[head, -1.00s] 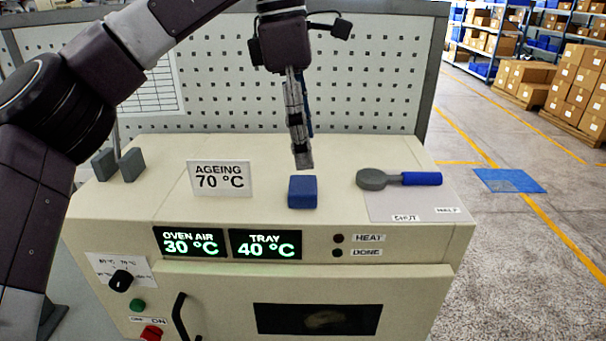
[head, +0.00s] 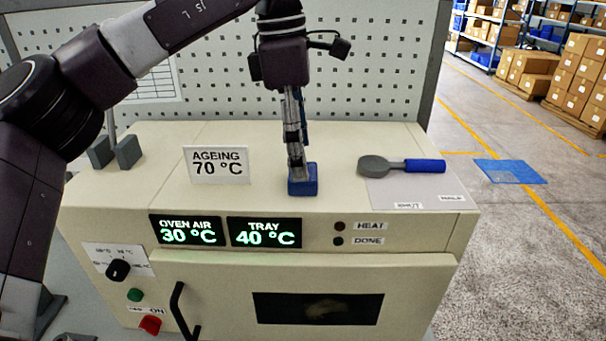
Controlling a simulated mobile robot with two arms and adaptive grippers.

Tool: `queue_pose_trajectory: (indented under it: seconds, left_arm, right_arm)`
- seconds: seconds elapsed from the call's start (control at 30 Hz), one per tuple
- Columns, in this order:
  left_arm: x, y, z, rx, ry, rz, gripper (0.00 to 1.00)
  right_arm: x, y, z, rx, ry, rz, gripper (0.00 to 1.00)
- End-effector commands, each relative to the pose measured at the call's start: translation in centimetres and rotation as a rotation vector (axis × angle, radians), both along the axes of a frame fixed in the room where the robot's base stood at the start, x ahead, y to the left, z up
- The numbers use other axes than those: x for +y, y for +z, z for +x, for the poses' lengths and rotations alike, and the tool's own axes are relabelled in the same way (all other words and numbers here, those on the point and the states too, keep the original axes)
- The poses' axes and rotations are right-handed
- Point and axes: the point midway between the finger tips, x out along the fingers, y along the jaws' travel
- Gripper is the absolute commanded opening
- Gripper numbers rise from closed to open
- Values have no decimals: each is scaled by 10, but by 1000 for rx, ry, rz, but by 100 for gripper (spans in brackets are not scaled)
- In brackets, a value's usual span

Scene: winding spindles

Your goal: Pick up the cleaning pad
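The cleaning pad (head: 306,186), a small blue block, sits on the oven's cream top, behind the front displays. My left gripper (head: 296,172) points down at it from above. Its fingertips overlap the pad's upper part in the head view and hide some of it. The fingers line up one behind the other from this side, so I cannot tell whether they are open or closed on the pad. The pad appears to rest on the oven top. My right gripper is not in view.
A grey paddle with a blue handle (head: 424,165) lies to the right by a white label sheet (head: 400,192). An ageing sign (head: 217,165) stands to the left. Two grey blocks (head: 127,152) stand at the far left. A perforated panel (head: 375,75) rises behind.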

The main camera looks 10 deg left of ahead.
Motion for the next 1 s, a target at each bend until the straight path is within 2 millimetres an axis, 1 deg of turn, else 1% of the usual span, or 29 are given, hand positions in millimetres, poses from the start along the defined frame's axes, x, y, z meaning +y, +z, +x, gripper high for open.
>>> queue_pose_trajectory:
  seconds: [0.03, 0.1, 0.2, 0.27, 0.37, 0.53, 0.57, 0.9, 0.93, 1.0]
  left_arm:
    - [1, -4, 0, 3, 0, 1, 71]
    - [0, -14, 0, 3, 0, 1, 71]
    - [-2, -28, 1, 2, 0, 2, 71]
    - [-2, -34, 1, 1, 0, 2, 71]
    - [-3, -38, 1, 0, 1, 0, 71]
    - [-3, -39, 1, 0, 1, 0, 71]
    - [-3, -39, 1, 0, 1, 0, 69]
    - [-3, -39, 1, 0, 0, 0, 31]
    - [-3, -38, 1, 0, 0, 0, 30]
    - [-3, -38, 1, 0, 0, 0, 30]
  right_arm:
    - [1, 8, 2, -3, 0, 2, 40]
    - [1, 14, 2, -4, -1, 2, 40]
    - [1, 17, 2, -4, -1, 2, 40]
    - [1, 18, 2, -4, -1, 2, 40]
    - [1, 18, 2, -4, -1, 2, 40]
    - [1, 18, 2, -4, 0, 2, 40]
    - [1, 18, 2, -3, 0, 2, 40]
    - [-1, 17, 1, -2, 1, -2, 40]
    - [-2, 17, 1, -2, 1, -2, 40]
    - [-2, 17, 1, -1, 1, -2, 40]
